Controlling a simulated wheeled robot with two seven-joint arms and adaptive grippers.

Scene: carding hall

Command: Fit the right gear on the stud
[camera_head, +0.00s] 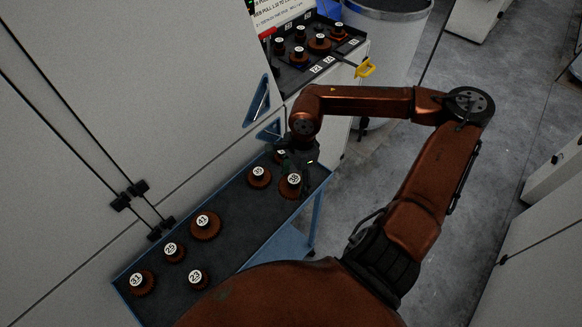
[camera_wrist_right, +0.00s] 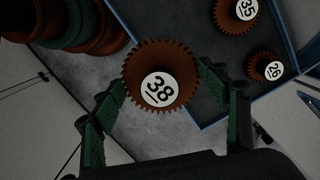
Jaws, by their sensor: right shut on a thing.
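My right gripper (camera_head: 294,163) is over the far right end of the blue trolley. It is shut on the gear marked 38 (camera_wrist_right: 160,76), a brown toothed disc with a white label. The gear sits between the two green fingers and overlaps the trolley's edge in the wrist view. It also shows just below the gripper in the head view (camera_head: 291,190). I cannot tell whether it touches the trolley top. No bare stud can be made out in either view. My left gripper is not in view.
The trolley (camera_head: 240,247) also carries gears marked 35 (camera_head: 259,175), 41 (camera_head: 205,226), 25 (camera_head: 174,251), 31 (camera_head: 138,281), 23 (camera_head: 197,278) and 26 (camera_wrist_right: 273,69). A black machine-side tray (camera_head: 292,79) holds several gears, with a yellow handle (camera_head: 366,67) beside it. A grey bin (camera_head: 388,45) stands behind.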

